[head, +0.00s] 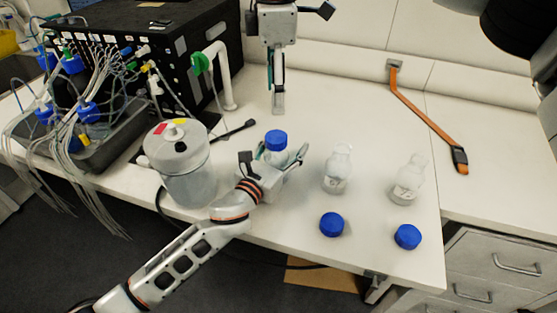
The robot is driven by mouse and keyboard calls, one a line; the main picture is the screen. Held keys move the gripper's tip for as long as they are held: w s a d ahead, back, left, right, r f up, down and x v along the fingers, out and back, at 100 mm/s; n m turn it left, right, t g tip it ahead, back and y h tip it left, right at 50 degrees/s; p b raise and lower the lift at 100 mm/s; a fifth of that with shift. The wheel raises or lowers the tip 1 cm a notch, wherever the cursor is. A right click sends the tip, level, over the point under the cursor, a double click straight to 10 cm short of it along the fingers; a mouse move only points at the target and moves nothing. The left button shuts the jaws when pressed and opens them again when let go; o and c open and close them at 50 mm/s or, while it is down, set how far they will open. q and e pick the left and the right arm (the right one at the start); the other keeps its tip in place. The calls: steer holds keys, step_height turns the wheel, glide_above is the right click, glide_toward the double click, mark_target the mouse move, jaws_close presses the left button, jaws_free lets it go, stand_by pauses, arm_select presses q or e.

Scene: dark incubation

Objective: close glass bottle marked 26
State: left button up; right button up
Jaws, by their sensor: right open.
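A glass bottle with a blue cap (276,141) on its top stands on the bench between the fingers of my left gripper (277,159). Its number is hidden, and I cannot tell whether the fingers touch it or how tight the cap is. My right gripper (278,108) points down, open and empty, above and behind this bottle. Two clear bottles without caps, a nearer-middle one (338,172) and a right one (407,182), stand upright to the right. Their labels are too small to read surely. Two loose blue caps, one (331,224) and another (407,237), lie in front of them.
A large lidded vessel (187,180) stands left of my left gripper. A black box (140,45) and a tray (90,150) with tubed bottles fill the back left. An orange strap tool (425,118) lies at right. The bench (330,105) behind the open bottles is clear.

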mark_target(276, 158)
arm_select(q)
steer(key=v, duration=1.2)
